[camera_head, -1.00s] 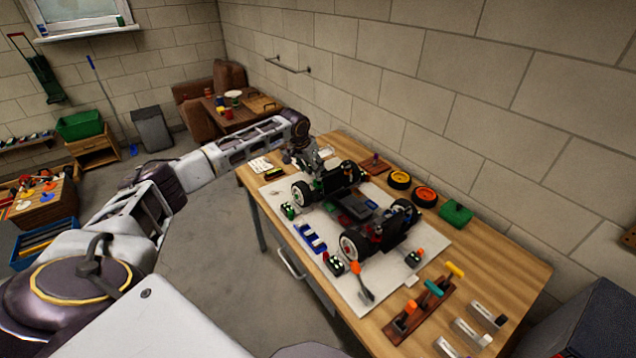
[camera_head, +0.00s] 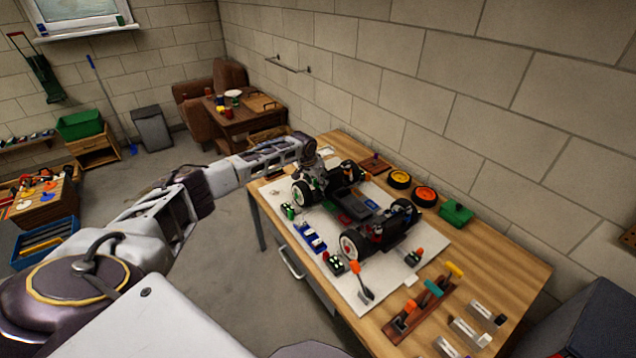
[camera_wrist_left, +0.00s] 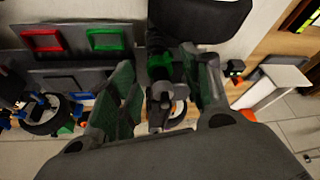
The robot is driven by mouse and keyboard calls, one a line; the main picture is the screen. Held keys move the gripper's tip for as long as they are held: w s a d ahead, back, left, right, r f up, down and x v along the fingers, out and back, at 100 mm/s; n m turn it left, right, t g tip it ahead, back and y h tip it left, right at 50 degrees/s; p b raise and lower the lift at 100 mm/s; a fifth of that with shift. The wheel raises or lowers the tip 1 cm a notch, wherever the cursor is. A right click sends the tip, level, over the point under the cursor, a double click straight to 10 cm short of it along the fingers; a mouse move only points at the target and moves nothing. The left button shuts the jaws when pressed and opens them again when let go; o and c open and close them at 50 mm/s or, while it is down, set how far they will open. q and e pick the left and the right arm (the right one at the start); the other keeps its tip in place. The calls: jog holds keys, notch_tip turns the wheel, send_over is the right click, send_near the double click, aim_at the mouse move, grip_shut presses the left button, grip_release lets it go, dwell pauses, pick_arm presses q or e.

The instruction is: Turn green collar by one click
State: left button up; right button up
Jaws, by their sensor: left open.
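The RC car (camera_head: 365,205) stands on a white mat on the workbench. My left gripper (camera_head: 312,180) is over the car's far-left end, by a wheel, and hides part of it. In the left wrist view, the fingers of my left gripper (camera_wrist_left: 165,78) are open, with one finger on each side of a dark upright part of the car. A green ring-like piece, seemingly the green collar (camera_wrist_left: 160,66), shows on that part between the fingertips. Contact cannot be told. My right gripper is not in view.
Red (camera_wrist_left: 43,40) and green (camera_wrist_left: 107,39) square frames lie on the car's grey plate in the wrist view. A screwdriver (camera_head: 361,279), a blue tray (camera_head: 310,237), orange-yellow wheels (camera_head: 399,179) and a green box (camera_head: 456,213) surround the car. A wall runs behind the bench.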

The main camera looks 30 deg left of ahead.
pick_arm(q)
jog(key=shift+w+f, duration=0.25)
jog(key=shift+f, duration=0.3)
